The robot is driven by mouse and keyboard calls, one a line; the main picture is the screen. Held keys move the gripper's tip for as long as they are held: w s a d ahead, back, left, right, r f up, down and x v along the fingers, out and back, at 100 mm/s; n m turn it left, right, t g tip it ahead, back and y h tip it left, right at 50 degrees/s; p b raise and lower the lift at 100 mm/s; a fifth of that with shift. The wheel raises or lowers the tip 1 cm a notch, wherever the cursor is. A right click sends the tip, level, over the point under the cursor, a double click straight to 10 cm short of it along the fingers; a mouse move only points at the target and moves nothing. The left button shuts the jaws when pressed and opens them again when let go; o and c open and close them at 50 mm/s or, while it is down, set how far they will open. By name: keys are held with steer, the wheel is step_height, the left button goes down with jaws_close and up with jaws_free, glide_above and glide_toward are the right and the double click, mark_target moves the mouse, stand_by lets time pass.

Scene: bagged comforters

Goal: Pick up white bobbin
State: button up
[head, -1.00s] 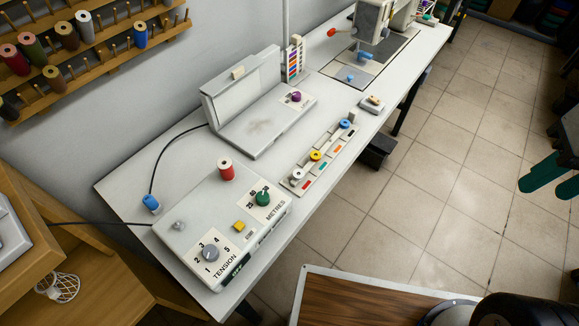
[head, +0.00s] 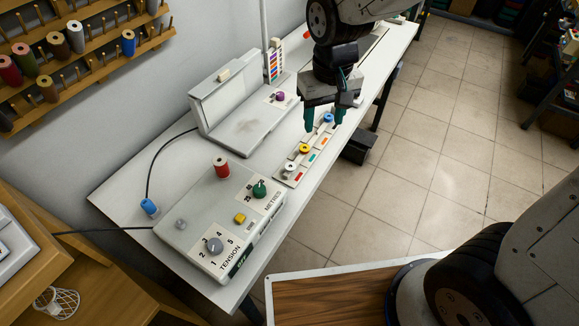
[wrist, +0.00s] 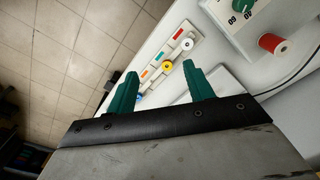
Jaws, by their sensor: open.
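The white bobbin (head: 290,167) sits at the near end of a narrow tray (head: 296,176) on the table, beside a yellow bobbin (head: 304,149). A blue bobbin (head: 327,118) is at the tray's far end. In the wrist view the white bobbin (wrist: 187,44) lies beyond the fingertips, with the yellow bobbin (wrist: 167,67) nearer. My gripper (head: 323,126) has green fingers pointing down over the far part of the tray; it also shows in the wrist view (wrist: 165,80). It is open, with nothing held between its fingers.
A grey control box (head: 222,222) with knobs, a yellow button and a red spool (head: 221,168) stands close to the tray's near end. A grey machine with a raised lid (head: 225,100) is left of the tray. Tiled floor (head: 420,160) lies right of the table.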

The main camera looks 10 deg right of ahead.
glide_above(290, 166)
step_height(290, 166, down, 8)
steer(key=shift+n, duration=0.4)
step_height(290, 166, down, 8)
steer(key=shift+f, duration=0.2)
steer(key=c, duration=1)
